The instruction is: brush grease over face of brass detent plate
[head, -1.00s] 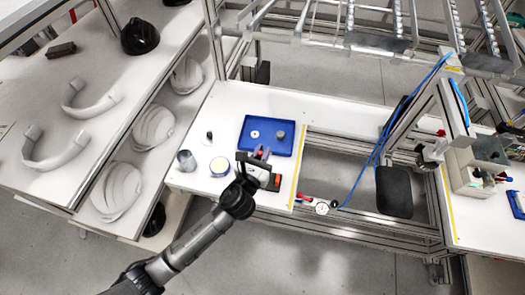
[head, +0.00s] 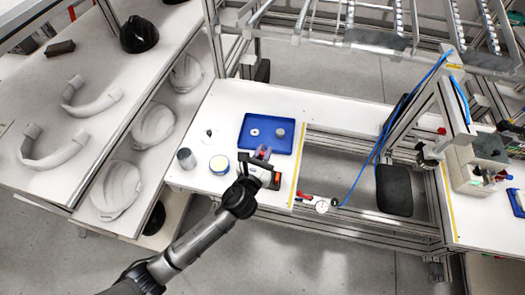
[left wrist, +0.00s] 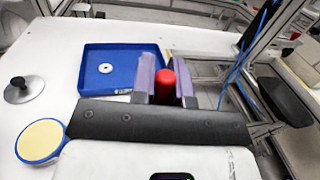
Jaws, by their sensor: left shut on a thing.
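My left gripper (head: 262,153) is over the white bench, in front of the blue tray. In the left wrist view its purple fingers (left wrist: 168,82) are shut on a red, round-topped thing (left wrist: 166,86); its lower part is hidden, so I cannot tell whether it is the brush. A round tin (head: 219,165) with a pale yellow face and blue rim stands left of the gripper and apart from it. It also shows in the left wrist view (left wrist: 40,141). A pale ring-like disc (head: 254,132) lies in the tray. I cannot tell which thing is the brass detent plate. My right gripper is out of view.
The blue tray (head: 243,143) also holds a grey cylinder (head: 280,133). A grey cup (head: 186,159) and a black-knobbed disc (left wrist: 24,89) stand on the bench's left part. A dial gauge (head: 322,206) is right of the gripper. The bench behind the tray is clear.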

